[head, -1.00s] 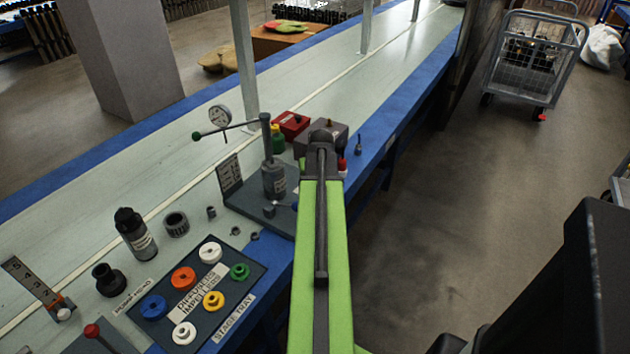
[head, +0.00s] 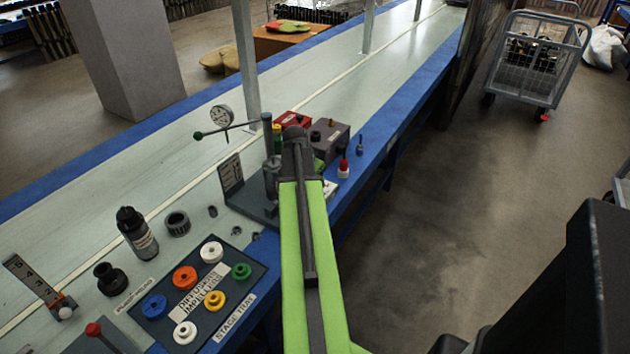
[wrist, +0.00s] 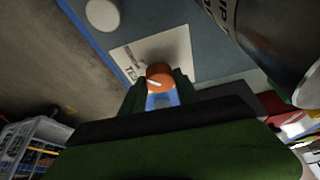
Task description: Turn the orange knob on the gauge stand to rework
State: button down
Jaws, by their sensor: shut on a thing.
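The gauge stand (head: 245,203) is on the bench, left of my arm, with an upright post, a round dial and a green-ended bar. In the wrist view, the orange knob (wrist: 160,72) sits between the two dark fingers of my gripper (wrist: 159,90), which is shut on it. A white pointer line shows on the knob. A white label (wrist: 135,58) lies behind the knob; its text is partly hidden, so I cannot read which setting the pointer marks. In the head view my arm hides the knob and gripper.
A stage tray (head: 245,295) with several coloured rings lies in front of the stand. Red (head: 293,121) and grey (head: 333,140) boxes stand behind my arm. The floor to the right is clear up to a wire trolley (head: 530,65).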

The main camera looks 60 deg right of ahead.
jog(key=shift+m, duration=0.6)
jog(key=c, duration=0.9)
grip_release()
jog(key=p+v, duration=1.6)
jog(key=v, duration=0.1)
jog(key=shift+w+r, duration=0.25)
jog(key=shift+w, duration=0.1)
